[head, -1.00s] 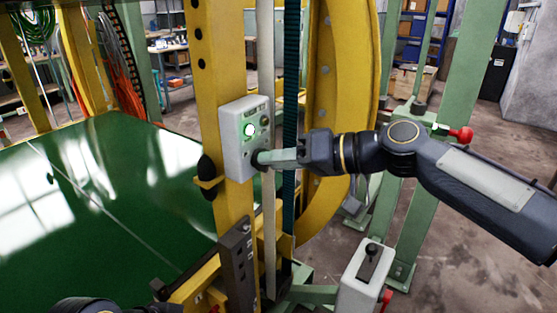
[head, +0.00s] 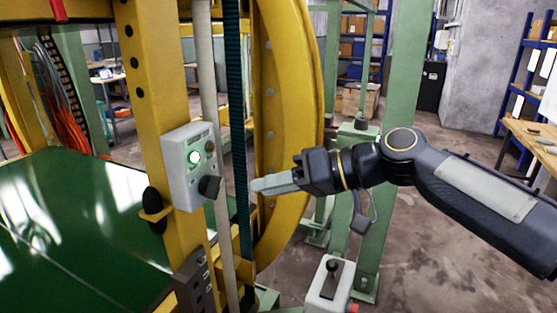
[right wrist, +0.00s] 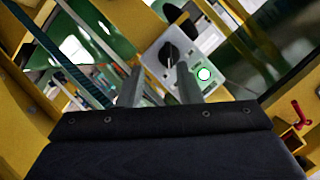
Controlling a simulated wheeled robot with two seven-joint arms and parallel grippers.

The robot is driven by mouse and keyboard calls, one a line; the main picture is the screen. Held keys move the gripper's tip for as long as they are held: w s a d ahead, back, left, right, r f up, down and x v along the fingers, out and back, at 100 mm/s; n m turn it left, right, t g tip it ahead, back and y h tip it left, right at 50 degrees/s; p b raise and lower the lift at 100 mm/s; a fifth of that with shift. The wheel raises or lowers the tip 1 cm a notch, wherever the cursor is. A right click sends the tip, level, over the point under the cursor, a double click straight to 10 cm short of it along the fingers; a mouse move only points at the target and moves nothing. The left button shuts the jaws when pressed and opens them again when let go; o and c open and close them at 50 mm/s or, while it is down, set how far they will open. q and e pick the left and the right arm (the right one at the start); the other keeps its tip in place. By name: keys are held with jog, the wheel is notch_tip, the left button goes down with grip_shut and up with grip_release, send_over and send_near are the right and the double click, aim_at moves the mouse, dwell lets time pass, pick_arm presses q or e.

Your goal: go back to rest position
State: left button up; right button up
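A grey control box (head: 181,178) is fixed to the yellow post in the head view. It carries a lit green button (head: 194,157), a smaller dark button (head: 210,146) and a black knob (head: 209,187). My right gripper (head: 256,186) is to the right of the box, apart from the knob. In the right wrist view, the two fingers of the right gripper (right wrist: 158,84) stand apart with nothing between them. The black knob (right wrist: 168,54) and the lit green button (right wrist: 204,75) show beyond the fingertips. My left gripper is not in view.
A pale pole (head: 211,90) and a dark toothed belt (head: 234,110) run upright between box and gripper. A yellow ring (head: 290,120) and green posts (head: 400,120) stand behind my right arm. A grey lever box (head: 328,288) is below. Green panel (head: 80,235) lies left.

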jog(key=s+d+f+m+t+h+p, duration=0.2)
jog(key=s+d+f+m+h, duration=0.3)
jog(key=s+d+f, duration=0.4)
jog(key=s+d+f+m+t+h+p, duration=0.2)
jog(key=s+d+f+m+h, duration=0.3)
jog(key=s+d+f, duration=0.4)
jog(key=s+d+p, duration=0.1)
jog(key=s+d, duration=0.2)
jog(key=d, duration=0.4)
jog(key=shift+s+p, duration=0.2)
jog(key=shift+p, duration=0.2)
jog(key=shift+f, duration=0.1)
